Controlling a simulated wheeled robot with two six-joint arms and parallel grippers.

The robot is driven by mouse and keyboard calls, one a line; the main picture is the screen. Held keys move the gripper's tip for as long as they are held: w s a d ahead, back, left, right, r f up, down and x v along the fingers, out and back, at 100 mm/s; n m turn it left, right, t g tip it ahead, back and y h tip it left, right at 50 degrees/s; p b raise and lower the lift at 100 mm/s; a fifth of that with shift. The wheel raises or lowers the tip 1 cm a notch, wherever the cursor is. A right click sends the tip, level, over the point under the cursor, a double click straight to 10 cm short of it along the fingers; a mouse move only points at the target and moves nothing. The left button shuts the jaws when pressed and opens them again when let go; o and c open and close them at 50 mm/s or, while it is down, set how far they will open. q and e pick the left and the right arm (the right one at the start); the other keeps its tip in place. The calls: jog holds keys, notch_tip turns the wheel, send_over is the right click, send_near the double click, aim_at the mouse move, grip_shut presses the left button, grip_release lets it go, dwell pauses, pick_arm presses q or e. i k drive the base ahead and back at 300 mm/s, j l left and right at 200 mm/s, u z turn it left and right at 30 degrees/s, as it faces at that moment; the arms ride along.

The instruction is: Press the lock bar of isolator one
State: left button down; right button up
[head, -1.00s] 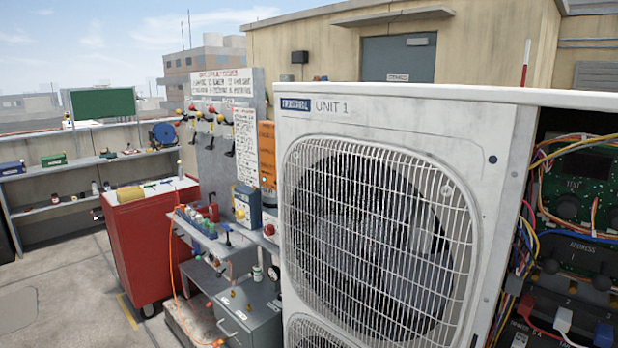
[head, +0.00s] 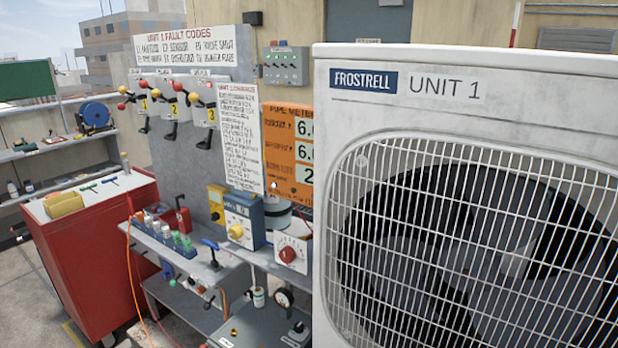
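Isolator one (head: 142,104) is the leftmost of three grey boxes on an upright grey panel (head: 231,80), marked with a yellow 1. Red and yellow ball knobs stick out around its front. A black lever-like part hangs below it; I cannot tell for certain which part is its lock bar. Isolator two (head: 173,113) and isolator three (head: 211,116) sit to its right with similar knobs and black parts. Neither of my grippers shows in the head view.
A large white condenser, Unit 1 (head: 500,88), fills the right side. Below the panel is a grey shelf (head: 212,272) with a blue-and-cream meter (head: 243,219) and several small items. A red cabinet (head: 90,265) stands left of it. Open floor lies at lower left.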

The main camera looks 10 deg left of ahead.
aim_at(122, 90)
jog(key=i+j, duration=0.25)
jog(key=j, duration=0.3)
jog(key=i+j, duration=0.25)
jog(key=j, duration=0.3)
jog(key=i+j, duration=0.2)
jog(key=j, duration=0.35)
jog(key=i+j, duration=0.25)
jog(key=j, duration=0.3)
jog(key=i+j, duration=0.25)
jog(key=j, duration=0.3)
jog(key=i+j, duration=0.25)
jog(key=j, duration=0.3)
jog(key=i+j, duration=0.2)
jog(key=j, duration=0.35)
jog(key=i+j, duration=0.25)
jog(key=j, duration=0.3)
